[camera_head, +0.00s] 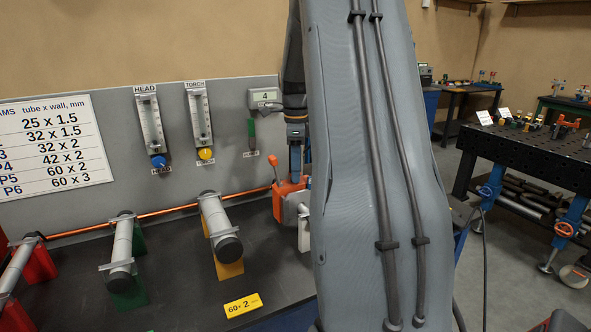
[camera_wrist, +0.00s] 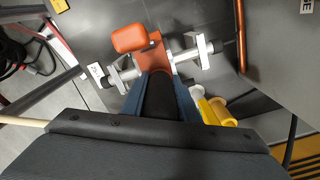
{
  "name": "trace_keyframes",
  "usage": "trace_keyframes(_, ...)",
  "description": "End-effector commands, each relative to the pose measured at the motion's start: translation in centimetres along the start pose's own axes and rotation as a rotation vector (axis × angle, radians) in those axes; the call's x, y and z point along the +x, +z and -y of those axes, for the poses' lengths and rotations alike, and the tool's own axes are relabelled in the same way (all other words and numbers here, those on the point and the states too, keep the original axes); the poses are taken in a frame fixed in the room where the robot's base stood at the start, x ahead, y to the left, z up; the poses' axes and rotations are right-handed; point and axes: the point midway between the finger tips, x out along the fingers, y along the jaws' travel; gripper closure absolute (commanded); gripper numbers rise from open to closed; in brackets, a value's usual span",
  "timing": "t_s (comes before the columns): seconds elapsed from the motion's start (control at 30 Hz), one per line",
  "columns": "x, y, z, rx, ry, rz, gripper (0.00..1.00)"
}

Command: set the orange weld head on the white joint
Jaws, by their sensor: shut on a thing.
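The orange weld head (camera_head: 288,200) is at the right end of the bench in the head view, its handle sticking up to the left. My gripper (camera_head: 295,172) comes down on it from above and is shut on it. In the wrist view the weld head (camera_wrist: 150,52) lies across a short grey tube with pale clamps on both sides, and my fingers (camera_wrist: 158,92) reach its body. A white support (camera_head: 304,230) shows beside the head; I take this tube as the white joint (camera_wrist: 186,56). My arm and the head hide much of it. I cannot tell whether the head is fully seated.
Grey tubes on yellow (camera_head: 229,269), green (camera_head: 130,294) and red (camera_head: 40,264) stands line the bench to the left. A copper pipe (camera_head: 165,211) runs behind them. A panel with two flow gauges (camera_head: 149,122) stands at the back. A yellow label (camera_head: 243,305) lies in front.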

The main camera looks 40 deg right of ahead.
Motion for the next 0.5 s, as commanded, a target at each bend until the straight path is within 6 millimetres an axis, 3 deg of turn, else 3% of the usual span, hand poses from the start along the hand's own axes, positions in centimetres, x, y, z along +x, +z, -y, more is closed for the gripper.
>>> trace_keyframes(0.03,0.16,0.00,0.03,0.000,-0.001,0.000,1.00)
trace_keyframes(0.07,0.18,0.00,0.02,0.000,-0.001,0.000,0.70)
trace_keyframes(0.17,0.19,0.00,0.00,0.000,0.000,0.000,0.53)
trace_keyframes(0.5,0.10,0.00,-0.07,0.000,0.003,0.000,0.51)
